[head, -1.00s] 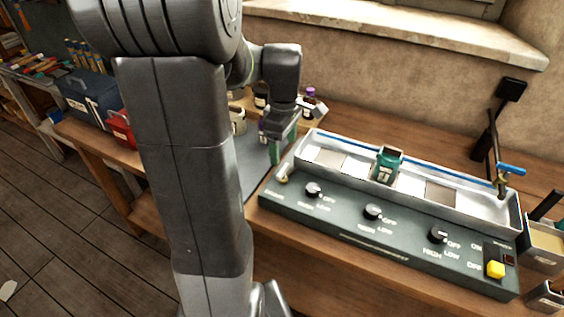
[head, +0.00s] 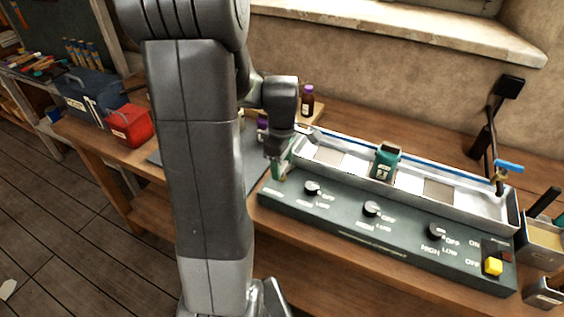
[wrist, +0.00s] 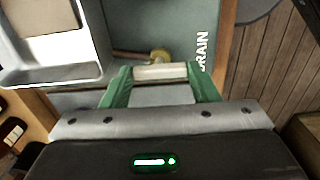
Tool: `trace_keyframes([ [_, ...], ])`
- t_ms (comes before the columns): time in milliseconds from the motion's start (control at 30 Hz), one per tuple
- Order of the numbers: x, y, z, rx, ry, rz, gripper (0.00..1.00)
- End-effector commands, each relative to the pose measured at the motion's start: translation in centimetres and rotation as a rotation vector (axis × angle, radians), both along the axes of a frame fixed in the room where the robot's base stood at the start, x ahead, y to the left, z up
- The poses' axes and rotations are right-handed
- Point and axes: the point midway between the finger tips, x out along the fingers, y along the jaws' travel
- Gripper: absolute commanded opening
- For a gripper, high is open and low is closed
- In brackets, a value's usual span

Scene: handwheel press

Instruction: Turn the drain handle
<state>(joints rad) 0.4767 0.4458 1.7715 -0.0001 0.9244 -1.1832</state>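The drain handle (wrist: 160,72) is a pale bar with a brass-coloured joint (wrist: 160,55), beside the word DRAIN in the wrist view. My gripper (wrist: 160,76) has two green fingers set wide apart, one at each end of the bar. The bar spans the gap between the fingertips; I cannot tell whether they press on it. In the head view my gripper (head: 278,172) is down at the left end of the dark green control panel (head: 340,225), and it hides the handle there.
A long metal trough (head: 452,210) with a green container (head: 386,160) in it runs behind the panel. Several black knobs and a yellow switch (head: 493,266) are on the panel. A blue-handled tap (head: 509,167) stands at right. A bottle (head: 307,103) stands behind my gripper.

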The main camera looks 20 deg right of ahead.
Motion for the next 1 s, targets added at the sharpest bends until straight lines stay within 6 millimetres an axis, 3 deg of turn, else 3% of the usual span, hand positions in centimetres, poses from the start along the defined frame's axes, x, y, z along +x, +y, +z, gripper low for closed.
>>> trace_keyframes([
  [467, 0.02, -0.01, 0.03, 0.0, 0.0, -0.088, 0.32],
  [1000, 0.05, -0.03, 0.05, -0.001, -0.002, -0.555, 0.32],
])
